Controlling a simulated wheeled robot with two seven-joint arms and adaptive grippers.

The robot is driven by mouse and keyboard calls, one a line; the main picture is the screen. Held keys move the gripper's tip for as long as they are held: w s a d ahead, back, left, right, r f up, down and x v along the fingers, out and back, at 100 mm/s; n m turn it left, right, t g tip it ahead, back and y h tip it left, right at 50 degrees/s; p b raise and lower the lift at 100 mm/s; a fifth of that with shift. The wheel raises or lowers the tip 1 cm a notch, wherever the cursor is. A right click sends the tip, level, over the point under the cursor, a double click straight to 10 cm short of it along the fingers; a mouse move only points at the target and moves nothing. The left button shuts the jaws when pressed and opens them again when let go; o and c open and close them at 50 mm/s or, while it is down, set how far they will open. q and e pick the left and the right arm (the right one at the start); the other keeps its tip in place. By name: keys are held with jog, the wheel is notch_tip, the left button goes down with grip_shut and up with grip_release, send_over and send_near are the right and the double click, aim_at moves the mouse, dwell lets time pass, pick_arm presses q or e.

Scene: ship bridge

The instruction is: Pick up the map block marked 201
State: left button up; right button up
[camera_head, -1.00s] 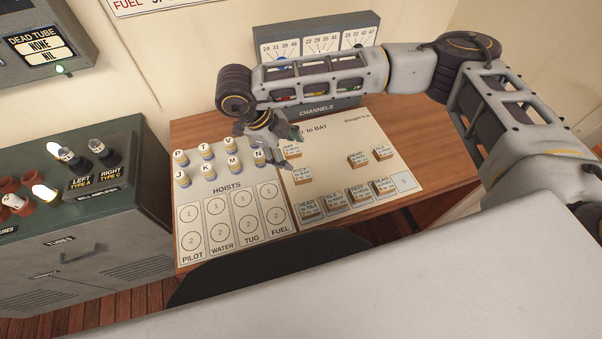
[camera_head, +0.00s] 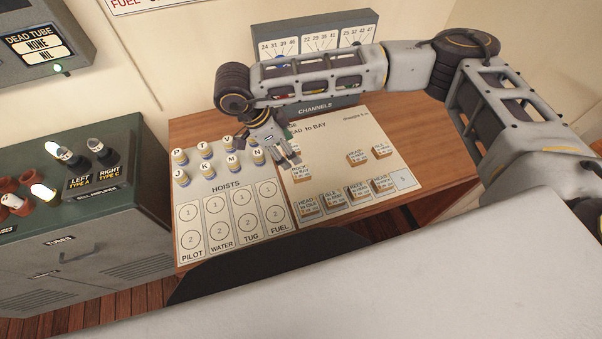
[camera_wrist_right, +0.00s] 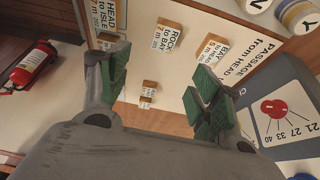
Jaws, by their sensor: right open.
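Several small wooden map blocks with white printed labels sit on the chart board. In the head view, a Rock to Bay block (camera_head: 301,174) sits near the board's left side, and it also shows in the right wrist view (camera_wrist_right: 166,37). A Bay to Head block (camera_wrist_right: 212,48) is beside it in the wrist view, close to one finger; my gripper hides it in the head view. The label numbers are too small to read surely, so I cannot tell which block is 201. My right gripper (camera_head: 286,153) is open and empty above the board, its green-padded fingers (camera_wrist_right: 162,92) apart. My left gripper is not in view.
Several more blocks stand at the board's front edge (camera_head: 358,194) and right side (camera_head: 358,158). Lettered pegs (camera_head: 207,172) stand left of the gripper on the hoists panel (camera_head: 232,215). The channels box (camera_head: 345,31) rises behind. Bare wood (camera_head: 425,150) lies right of the board.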

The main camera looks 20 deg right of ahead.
jog(key=p, duration=0.2)
send_over(304, 170)
jog(key=a, duration=0.2)
jog(key=shift+s+f, duration=0.2)
jog(key=shift+f, duration=1.8)
jog(key=shift+s+f, duration=0.15)
jog(key=shift+f, duration=1.85)
jog(key=shift+f, duration=0.1)
jog(key=shift+p+x, duration=0.5)
jog(key=shift+x, duration=0.8)
jog(key=shift+w+x, duration=0.25)
jog(key=shift+x, duration=0.95)
jog(key=shift+a, duration=0.15)
jog(key=c, duration=1)
jog(key=shift+c, duration=0.2)
